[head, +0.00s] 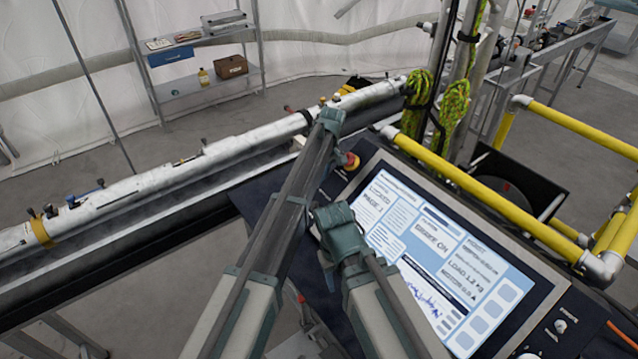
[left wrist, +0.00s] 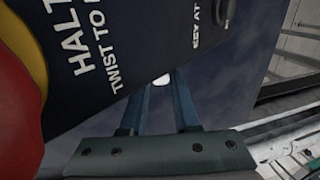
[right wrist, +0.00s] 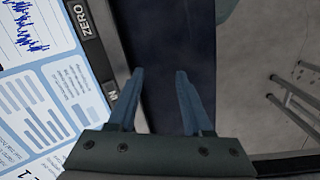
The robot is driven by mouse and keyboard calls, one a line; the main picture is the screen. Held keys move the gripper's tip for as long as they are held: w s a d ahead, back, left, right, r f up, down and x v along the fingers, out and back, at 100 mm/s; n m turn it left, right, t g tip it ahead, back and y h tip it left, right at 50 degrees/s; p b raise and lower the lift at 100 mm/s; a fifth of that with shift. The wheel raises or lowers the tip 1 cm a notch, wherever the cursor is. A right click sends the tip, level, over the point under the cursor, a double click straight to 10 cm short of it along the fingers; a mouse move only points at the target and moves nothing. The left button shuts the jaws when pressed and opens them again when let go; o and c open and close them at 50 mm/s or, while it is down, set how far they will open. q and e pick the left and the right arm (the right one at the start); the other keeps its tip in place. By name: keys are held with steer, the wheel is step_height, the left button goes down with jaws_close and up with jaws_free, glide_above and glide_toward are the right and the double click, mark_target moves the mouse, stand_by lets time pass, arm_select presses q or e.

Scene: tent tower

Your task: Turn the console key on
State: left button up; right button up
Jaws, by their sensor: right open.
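The console (head: 545,285) has a lit screen and a dark frame. I cannot make out its key for certain. In the left wrist view a dark panel (left wrist: 140,50) reads "HALT" and "TWIST TO", with a partly cut-off line that seems to mention a key and a dark knob (left wrist: 225,12) at its edge. My left gripper (left wrist: 160,80) has its fingers apart by that panel's edge; a small pale round thing (left wrist: 160,82) shows between the tips, and I cannot tell if it is gripped. My right gripper (right wrist: 160,75) is open and empty above the console's dark edge.
A red stop button (head: 352,161) sits at the console's far left corner, close to my left gripper. A yellow rail (head: 480,190) runs along the console's far side. A long pale tube (head: 160,185) lies behind on the left. Small knobs (head: 560,325) sit at lower right.

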arm_select(q)
jaws_close()
steer(key=shift+s+a+r+t+h+p, duration=0.1)
steer(key=shift+s+a+t+h+p, duration=0.25)
steer(key=shift+h, duration=0.15)
arm_select(e)
steer(key=shift+r, duration=0.3)
arm_select(q)
steer(key=shift+t+h, duration=0.25)
steer(key=shift+h, duration=0.05)
steer(key=shift+w+h, duration=0.15)
steer(key=shift+h, duration=0.15)
steer(key=shift+d, duration=0.1)
steer(key=o, duration=0.8)
jaws_free()
